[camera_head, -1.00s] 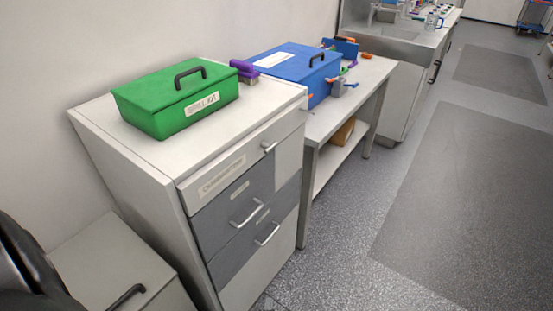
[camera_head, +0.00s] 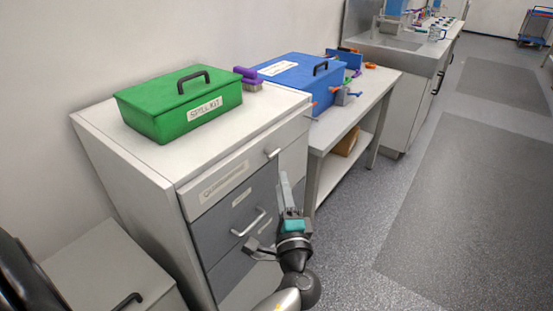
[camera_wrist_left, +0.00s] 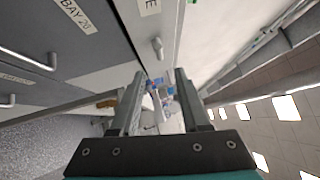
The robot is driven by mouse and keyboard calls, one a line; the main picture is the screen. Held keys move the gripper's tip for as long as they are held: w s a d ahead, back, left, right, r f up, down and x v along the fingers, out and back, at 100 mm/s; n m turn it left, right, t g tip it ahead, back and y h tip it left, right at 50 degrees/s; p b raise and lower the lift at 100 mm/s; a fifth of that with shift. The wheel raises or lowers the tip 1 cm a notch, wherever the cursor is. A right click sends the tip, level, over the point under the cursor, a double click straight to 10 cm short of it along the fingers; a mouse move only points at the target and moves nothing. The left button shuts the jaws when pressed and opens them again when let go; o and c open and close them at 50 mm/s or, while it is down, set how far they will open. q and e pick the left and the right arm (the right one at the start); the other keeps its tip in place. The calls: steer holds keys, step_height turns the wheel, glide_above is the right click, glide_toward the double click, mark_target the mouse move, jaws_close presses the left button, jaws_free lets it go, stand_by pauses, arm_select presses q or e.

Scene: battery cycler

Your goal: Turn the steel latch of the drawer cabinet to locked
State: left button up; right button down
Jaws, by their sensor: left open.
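The drawer cabinet (camera_head: 140,180) is pale with grey drawer fronts. Its small steel latch (camera_head: 272,154) is on the upper front, near the right end of the top drawer. My left gripper (camera_head: 286,180) is open and empty, in front of the cabinet, just below and right of the latch in the head view. In the left wrist view the latch (camera_wrist_left: 157,47) shows as a short bar ahead of and between the open fingertips (camera_wrist_left: 160,74), apart from them. My left gripper hides part of the lower drawer fronts. My right gripper is not in view.
A green spill kit box (camera_head: 180,105) and a purple-handled brush (camera_head: 247,76) stand on the cabinet top. A bench (camera_head: 345,118) with a blue box (camera_head: 300,75) adjoins on the right. Drawer handles (camera_head: 248,222) project from the front. The floor to the right is clear.

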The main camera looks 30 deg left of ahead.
mark_target(271, 153)
arm_select(q)
steer(key=x, duration=0.9)
steer(key=shift+w+a, duration=0.1)
steer(key=shift+w, duration=0.05)
steer(key=shift+c, duration=0.3)
jaws_close()
